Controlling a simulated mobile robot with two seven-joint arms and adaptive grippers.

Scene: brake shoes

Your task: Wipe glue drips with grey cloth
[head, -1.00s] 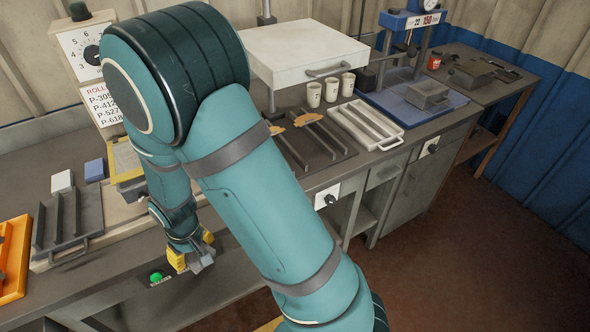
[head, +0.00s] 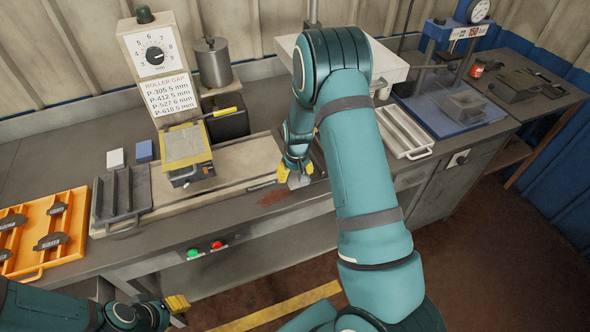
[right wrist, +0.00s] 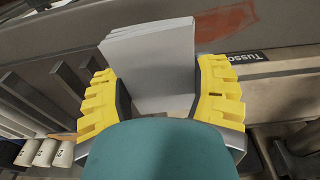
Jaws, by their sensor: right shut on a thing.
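My right gripper (head: 297,173) is shut on the grey cloth (head: 299,181), low over the bench's front strip. In the right wrist view the cloth (right wrist: 150,65) is a folded pale grey pad between the yellow fingers. A reddish-brown smear (head: 273,197), likely the glue drips, lies on the bench just left of the cloth; it also shows in the right wrist view (right wrist: 226,20). I cannot tell whether the cloth touches the bench. My left gripper (head: 178,303) is at the lower left, in front of the bench; its jaw gap is unclear.
An orange tray (head: 77,226) with brake shoes and a grey slotted tray (head: 143,190) are at left. A yellow-framed roller unit (head: 186,146) stands behind the strip. Green (head: 193,253) and red (head: 217,245) buttons sit on the bench front. My right arm hides part of the bench.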

